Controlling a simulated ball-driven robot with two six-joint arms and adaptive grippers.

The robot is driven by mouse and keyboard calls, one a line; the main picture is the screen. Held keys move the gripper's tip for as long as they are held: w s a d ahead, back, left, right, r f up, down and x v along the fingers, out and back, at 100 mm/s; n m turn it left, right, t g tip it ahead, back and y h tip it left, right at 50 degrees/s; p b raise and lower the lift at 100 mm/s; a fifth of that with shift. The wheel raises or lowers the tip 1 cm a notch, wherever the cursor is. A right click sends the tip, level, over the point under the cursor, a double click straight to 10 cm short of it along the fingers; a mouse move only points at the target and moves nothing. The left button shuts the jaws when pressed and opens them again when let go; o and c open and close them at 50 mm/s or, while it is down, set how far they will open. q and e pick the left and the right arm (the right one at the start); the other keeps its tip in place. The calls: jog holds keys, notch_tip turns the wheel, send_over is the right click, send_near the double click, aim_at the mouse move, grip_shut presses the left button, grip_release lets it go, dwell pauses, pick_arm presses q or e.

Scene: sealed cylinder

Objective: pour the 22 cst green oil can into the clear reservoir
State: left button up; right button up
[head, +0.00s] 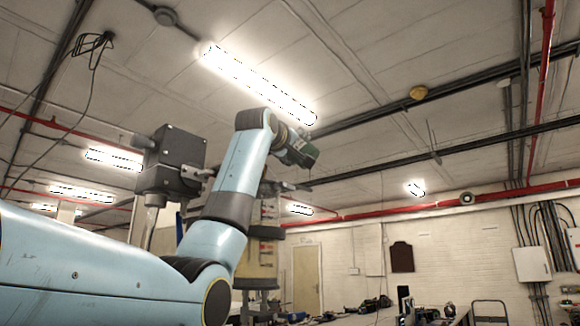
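My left arm is raised across the view from the lower left. At its end, my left gripper (299,152) is high, in front of the ceiling and far wall. It shows as a small, dark, greenish block, tipped down to the right. I cannot tell its fingers apart, nor whether the green part is a can held in it. I cannot make out the clear reservoir or a separate green oil can. My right gripper is not in view.
A dark grey machine head (174,160) stands left of the raised forearm. A yellowish machine body (262,258) stands partly behind the arm. A bench with dark tools (372,304) runs along the bottom. A wall cabinet (532,264) hangs at right. The upper right space is open.

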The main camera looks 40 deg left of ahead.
pick_arm(q)
jog(key=shift+d+f+n+y+b, duration=0.1)
jog(key=shift+n+y+b, duration=0.4)
jog(key=shift+n, duration=0.65)
jog(key=shift+d+f+n+y+b, duration=0.1)
jog(key=shift+n+y+b, duration=0.2)
jog(key=shift+n+b, duration=0.6)
dwell(6.0)
